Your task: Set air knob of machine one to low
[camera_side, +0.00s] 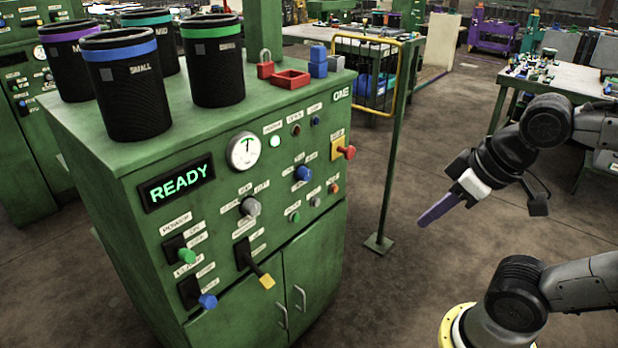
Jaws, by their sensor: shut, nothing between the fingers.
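Machine one, a green cabinet (150,160) marked ONE, stands left of centre, its control panel facing right of the camera. A grey knob (250,207) sits below the round white gauge (243,151). The small labels around it seem to include AIR above it, but they are too small to read surely, and I cannot tell its setting. A blue knob (302,173) sits to its right, also with small labels. My gripper (424,221), with long purple fingers, is shut and empty. It hangs in the air right of the machine, pointing down-left, well apart from the panel.
A green READY display (177,183), a yellow-tipped lever (266,281) and a red button (348,152) are on the panel. Several black sleeves (126,90), a red padlock (265,67) and a red tray (290,79) stand on top. A green post (388,170) rises behind, between cabinet and gripper.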

